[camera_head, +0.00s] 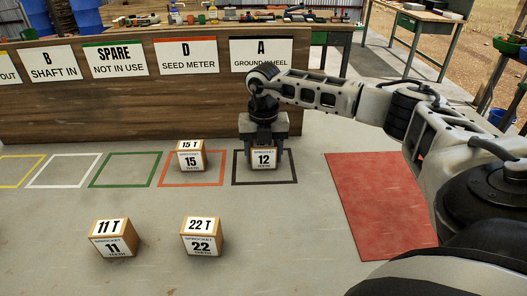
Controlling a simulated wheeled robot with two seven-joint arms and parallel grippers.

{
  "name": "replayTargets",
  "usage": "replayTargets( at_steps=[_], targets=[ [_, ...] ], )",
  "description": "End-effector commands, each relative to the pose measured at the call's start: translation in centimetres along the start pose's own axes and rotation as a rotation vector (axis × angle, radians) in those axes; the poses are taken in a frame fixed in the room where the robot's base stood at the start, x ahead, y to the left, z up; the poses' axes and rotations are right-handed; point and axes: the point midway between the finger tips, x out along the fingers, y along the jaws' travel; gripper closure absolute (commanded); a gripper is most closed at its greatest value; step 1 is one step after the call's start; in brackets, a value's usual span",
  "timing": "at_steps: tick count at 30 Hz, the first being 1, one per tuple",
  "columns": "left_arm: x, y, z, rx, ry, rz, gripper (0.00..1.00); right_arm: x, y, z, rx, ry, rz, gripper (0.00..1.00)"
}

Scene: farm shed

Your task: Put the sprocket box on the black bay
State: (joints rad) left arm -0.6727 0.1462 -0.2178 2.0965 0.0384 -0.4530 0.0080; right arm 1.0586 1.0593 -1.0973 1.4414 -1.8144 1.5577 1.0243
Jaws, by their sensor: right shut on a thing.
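My right gripper (264,128) points down and is shut on the sprocket box marked 12 (264,160). That box is inside the black-outlined bay (291,181), in front of the sign "A GROUND WHEEL"; I cannot tell whether it touches the surface. The gripper hides the box's top. The sprocket box marked 15 (190,161) stands in the orange-outlined bay (207,185). The boxes marked 11 (113,241) and 22 (202,239) stand in front on the bare surface. My left gripper does not show.
A wooden board (150,105) with signs rises behind the bays. Green (95,184), white (66,170) and yellow (22,171) outlined bays at left are empty. A red mat (375,200) lies at right under my right arm.

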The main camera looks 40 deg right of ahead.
Motion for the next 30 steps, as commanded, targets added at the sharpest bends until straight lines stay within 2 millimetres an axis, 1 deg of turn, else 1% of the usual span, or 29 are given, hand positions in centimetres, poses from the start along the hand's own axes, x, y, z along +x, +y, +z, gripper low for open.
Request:
replayTargets(
  at_steps=[6,7,8,9,16,20,23,30],
  targets=[
    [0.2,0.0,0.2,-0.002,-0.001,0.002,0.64,0.4,0.0,0.0,0.000,0.000,0.001,0.68],
    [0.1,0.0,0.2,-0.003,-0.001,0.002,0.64,0.3,0.0,0.0,0.000,0.000,0.000,0.34],
    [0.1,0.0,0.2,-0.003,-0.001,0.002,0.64,0.3,0.0,0.0,0.000,0.000,0.000,0.25],
    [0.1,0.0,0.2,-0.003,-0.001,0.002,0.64,0.3,0.0,0.0,0.000,0.000,0.000,0.20],
    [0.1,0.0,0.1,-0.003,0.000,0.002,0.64,0.2,0.0,0.0,0.000,0.000,0.000,0.20],
    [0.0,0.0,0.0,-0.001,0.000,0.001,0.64,-0.4,0.1,0.0,0.001,-0.001,0.002,0.20],
    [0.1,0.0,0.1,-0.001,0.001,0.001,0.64,-1.7,0.1,0.1,0.001,-0.003,0.004,0.20],
    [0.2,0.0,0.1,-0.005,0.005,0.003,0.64,-6.9,0.1,0.1,0.001,-0.004,0.005,0.20]
  ],
)
